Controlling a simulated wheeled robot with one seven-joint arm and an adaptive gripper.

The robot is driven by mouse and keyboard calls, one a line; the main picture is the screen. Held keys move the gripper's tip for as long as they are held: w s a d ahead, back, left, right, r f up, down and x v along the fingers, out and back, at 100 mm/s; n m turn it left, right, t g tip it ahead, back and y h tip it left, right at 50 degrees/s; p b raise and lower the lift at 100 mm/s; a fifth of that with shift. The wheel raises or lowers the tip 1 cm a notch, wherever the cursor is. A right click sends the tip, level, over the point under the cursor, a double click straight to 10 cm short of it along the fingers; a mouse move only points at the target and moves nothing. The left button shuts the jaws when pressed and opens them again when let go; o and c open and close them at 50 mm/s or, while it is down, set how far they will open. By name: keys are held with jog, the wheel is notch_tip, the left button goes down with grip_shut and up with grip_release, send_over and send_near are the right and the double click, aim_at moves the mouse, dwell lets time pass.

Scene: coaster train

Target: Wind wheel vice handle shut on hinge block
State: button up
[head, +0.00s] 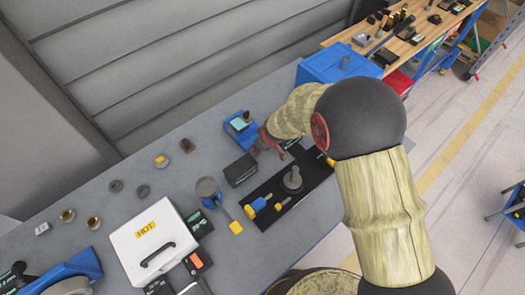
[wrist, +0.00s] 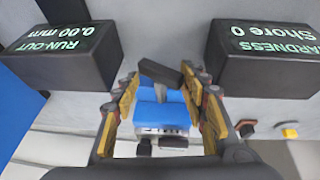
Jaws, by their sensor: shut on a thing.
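A small blue vice (head: 240,126) stands near the back of the grey bench in the head view. In the wrist view its blue body (wrist: 162,114) lies between and beyond my fingers. A dark bar, seemingly the vice handle (wrist: 160,73), crosses between the fingertips. My gripper (wrist: 161,80) is shut on this bar, which sits tilted. In the head view my gripper (head: 264,142) is beside the vice, partly hidden by my arm. Grey metal and dark parts show past the blue body; I cannot tell which is the hinge block or how closely the jaws sit on it.
A run-out display box (wrist: 62,55) stands left of my fingers and a hardness display box (wrist: 265,58) right. A black mat (head: 262,217) with tools, a white HOT box (head: 152,240) and a blue bin (head: 338,64) are nearby. The bench's back left is fairly clear.

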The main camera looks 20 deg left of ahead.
jog(key=shift+w+a+f+b, duration=0.15)
jog(key=shift+w+a+b, duration=0.1)
jog(key=shift+b, duration=0.3)
jog(key=shift+c, duration=0.3)
jog(key=shift+s+b, duration=0.15)
jog(key=shift+b, duration=0.35)
jog(key=c, duration=0.3)
jog(key=shift+b, duration=0.55)
grip_shut()
jog(key=shift+d+b, duration=0.15)
jog(key=shift+b, duration=0.25)
jog(key=shift+s+d+g+b, duration=0.1)
jog(key=shift+g+b, duration=0.2)
jog(key=shift+b, duration=0.15)
jog(key=shift+s+d, duration=0.1)
jog(key=shift+d, duration=0.05)
jog(key=o, duration=0.5)
grip_release()
jog(key=shift+d, duration=0.1)
jog(key=o, duration=0.7)
